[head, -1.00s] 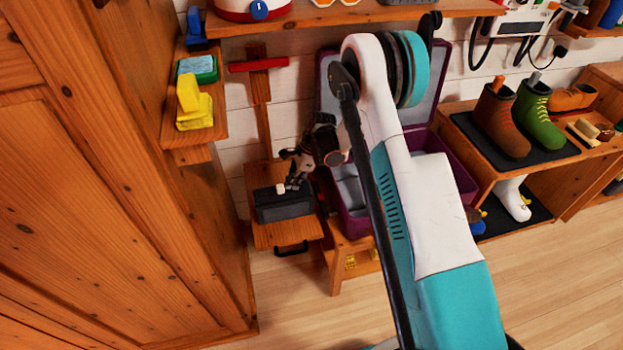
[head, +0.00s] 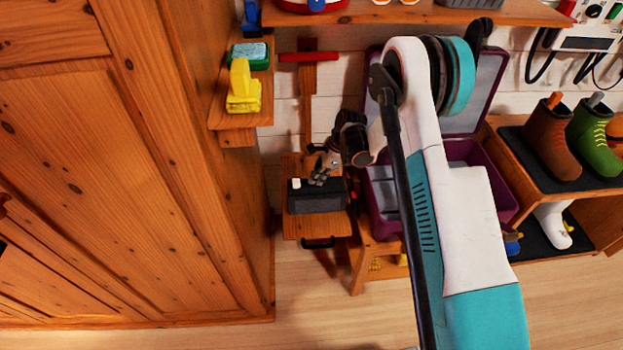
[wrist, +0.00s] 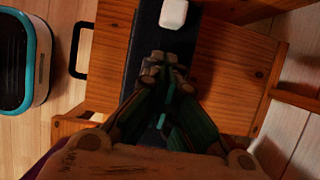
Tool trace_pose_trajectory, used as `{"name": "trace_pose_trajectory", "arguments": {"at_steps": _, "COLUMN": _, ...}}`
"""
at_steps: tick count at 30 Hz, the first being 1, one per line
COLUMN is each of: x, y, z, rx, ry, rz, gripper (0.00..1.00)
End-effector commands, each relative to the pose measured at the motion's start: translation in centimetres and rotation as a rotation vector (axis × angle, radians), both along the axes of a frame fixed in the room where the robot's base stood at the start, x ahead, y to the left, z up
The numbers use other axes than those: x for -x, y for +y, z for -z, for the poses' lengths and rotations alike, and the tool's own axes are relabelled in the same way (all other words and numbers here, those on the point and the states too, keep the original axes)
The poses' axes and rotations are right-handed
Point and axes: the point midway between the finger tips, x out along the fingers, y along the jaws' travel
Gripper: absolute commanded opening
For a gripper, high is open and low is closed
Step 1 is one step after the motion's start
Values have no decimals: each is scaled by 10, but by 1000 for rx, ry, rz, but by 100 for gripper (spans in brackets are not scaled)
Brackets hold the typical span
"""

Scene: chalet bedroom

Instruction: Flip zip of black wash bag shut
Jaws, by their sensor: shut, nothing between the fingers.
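The black wash bag (head: 318,201) lies on a small wooden stand (head: 302,229) beside the wardrobe. A small white block (head: 296,183), perhaps the zip pull, sits on its top near the left end. The white block also shows in the wrist view (wrist: 173,14), at the top of the dark bag (wrist: 145,45). My gripper (head: 316,181) is over the bag's top, right of the white block. In the wrist view my gripper's fingers (wrist: 165,62) are together and empty, with a gap to the block. The zip line is too dark to make out.
An open purple case (head: 505,190) stands right of the bag, close to my arm. The wardrobe (head: 80,180) fills the left side. A shelf with a yellow object (head: 242,90) is above the bag. A black handle (head: 319,244) projects from the stand's front.

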Motion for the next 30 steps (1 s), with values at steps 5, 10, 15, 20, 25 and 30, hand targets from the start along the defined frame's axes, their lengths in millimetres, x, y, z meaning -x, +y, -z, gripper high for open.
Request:
{"name": "trace_pose_trajectory", "arguments": {"at_steps": 5, "x": -2, "y": -21, "z": -31, "rx": 0, "ry": 0, "rz": 0, "gripper": 0}}
{"name": "trace_pose_trajectory", "arguments": {"at_steps": 10, "x": -1, "y": -35, "z": -63, "rx": 0, "ry": 0, "rz": 0, "gripper": 0}}
{"name": "trace_pose_trajectory", "arguments": {"at_steps": 15, "x": -1, "y": -43, "z": -84, "rx": 0, "ry": 1, "rz": -1, "gripper": 0}}
{"name": "trace_pose_trajectory", "arguments": {"at_steps": 20, "x": -1, "y": -47, "z": -92, "rx": 0, "ry": 1, "rz": -1, "gripper": 0}}
{"name": "trace_pose_trajectory", "arguments": {"at_steps": 25, "x": -2, "y": -48, "z": -93, "rx": 0, "ry": 1, "rz": -1, "gripper": 0}}
{"name": "trace_pose_trajectory", "arguments": {"at_steps": 30, "x": -2, "y": -47, "z": -93, "rx": 0, "ry": 0, "rz": -1, "gripper": 0}}
